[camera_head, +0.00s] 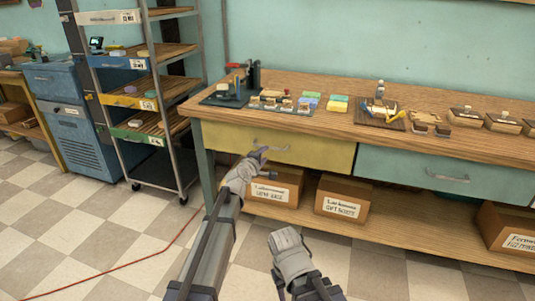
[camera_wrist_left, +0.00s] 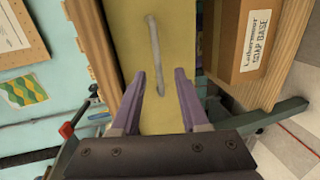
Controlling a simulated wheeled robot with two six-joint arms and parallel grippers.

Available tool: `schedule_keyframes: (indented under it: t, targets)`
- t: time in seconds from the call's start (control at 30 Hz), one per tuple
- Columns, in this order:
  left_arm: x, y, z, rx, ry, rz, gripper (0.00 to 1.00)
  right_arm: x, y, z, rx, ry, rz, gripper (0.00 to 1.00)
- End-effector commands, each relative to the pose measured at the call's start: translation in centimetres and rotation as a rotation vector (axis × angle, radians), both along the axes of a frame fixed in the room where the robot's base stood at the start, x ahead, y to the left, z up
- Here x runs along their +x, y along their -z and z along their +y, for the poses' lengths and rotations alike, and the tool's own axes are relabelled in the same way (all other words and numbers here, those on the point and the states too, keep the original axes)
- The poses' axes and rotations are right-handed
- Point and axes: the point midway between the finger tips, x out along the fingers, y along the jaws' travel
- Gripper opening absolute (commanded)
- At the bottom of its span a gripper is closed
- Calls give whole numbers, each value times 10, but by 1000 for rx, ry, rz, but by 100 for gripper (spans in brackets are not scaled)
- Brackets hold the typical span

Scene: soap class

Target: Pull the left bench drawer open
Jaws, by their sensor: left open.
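The left bench drawer (camera_head: 315,149) has a yellow front and sits under the wooden bench top, looking shut. Its grey bar handle (camera_head: 270,147) is partly behind my left gripper (camera_head: 266,163). In the left wrist view the handle (camera_wrist_left: 153,48) runs up the picture, and its near end lies between the two purple fingers of my left gripper (camera_wrist_left: 157,78). The fingers are open and stand to either side of the handle, apart from it. Contact with the drawer front (camera_wrist_left: 128,25) cannot be told. My right arm's grey wrist shows low in the head view; its fingers are hidden.
A teal drawer (camera_head: 440,172) is to the right. Cardboard boxes (camera_head: 342,199) stand on the shelf below. Soaps and tools cover the bench top (camera_head: 335,99). A wheeled rack (camera_head: 150,100) stands left. A red cable (camera_head: 120,262) crosses the otherwise clear tiled floor.

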Motion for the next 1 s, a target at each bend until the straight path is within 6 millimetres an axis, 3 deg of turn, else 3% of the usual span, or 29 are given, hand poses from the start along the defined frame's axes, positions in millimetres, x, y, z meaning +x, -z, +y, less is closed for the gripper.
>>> schedule_keyframes:
  t: [0.43, 0.8, 1.0]
  targets:
    - [16, 3, 3, -32, -25, -14, 45, 0, 8, 0, 0, -1, 0, 50]
    - [66, 15, -13, -31, -25, -13, 45, 0, 20, 0, 1, -3, 0, 50]
    - [80, 17, -18, -31, -25, -13, 45, 0, 22, 0, 2, -4, 0, 50]
